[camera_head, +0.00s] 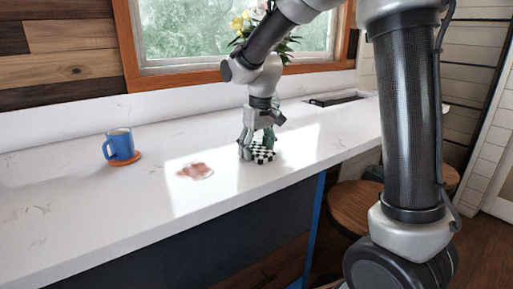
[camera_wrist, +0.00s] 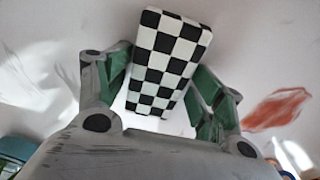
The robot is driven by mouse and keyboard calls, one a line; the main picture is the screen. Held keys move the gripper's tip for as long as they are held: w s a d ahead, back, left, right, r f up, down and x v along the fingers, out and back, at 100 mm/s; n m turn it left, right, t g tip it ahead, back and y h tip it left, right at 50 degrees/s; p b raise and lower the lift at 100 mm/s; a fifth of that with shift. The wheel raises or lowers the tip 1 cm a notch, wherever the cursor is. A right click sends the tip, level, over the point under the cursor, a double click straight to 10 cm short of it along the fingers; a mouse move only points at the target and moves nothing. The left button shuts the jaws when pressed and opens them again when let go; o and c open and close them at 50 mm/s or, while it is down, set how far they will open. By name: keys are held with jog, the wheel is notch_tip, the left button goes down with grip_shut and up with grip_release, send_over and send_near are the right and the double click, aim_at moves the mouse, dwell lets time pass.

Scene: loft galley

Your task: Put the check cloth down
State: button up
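The check cloth (camera_head: 262,155), a black-and-white folded block, is at the white counter top, right of the pink stain. It fills the middle of the wrist view (camera_wrist: 168,58). My gripper (camera_head: 257,147) points down over it, with a green-padded finger on either side. In the wrist view the fingertips of my gripper (camera_wrist: 165,62) lie close against the cloth's two long sides, and it looks held between them. The cloth is at or very near the counter surface; I cannot tell whether it touches.
A blue mug (camera_head: 119,145) stands on an orange coaster (camera_head: 125,159) at the left. A pink stain (camera_head: 195,171) marks the counter (camera_head: 75,205) and shows in the wrist view (camera_wrist: 274,109). Flowers (camera_head: 240,24) stand behind my arm by the window. A round wooden stool (camera_head: 352,207) is below.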

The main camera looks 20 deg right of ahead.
aim_at(259, 150)
jog(key=shift+r, duration=0.1)
notch_tip(259, 150, up, 12)
jog(key=s, duration=0.1)
jog(key=s+d+f+m+t, duration=0.1)
jog(key=s+d+f, duration=0.1)
jog(key=s+d, duration=0.5)
jog(key=s+d+f+m+t, duration=0.2)
jog(key=s+d, duration=0.6)
jog(key=s, duration=1)
jog(key=shift+s+f+m, duration=0.2)
jog(key=shift+f+m, duration=0.1)
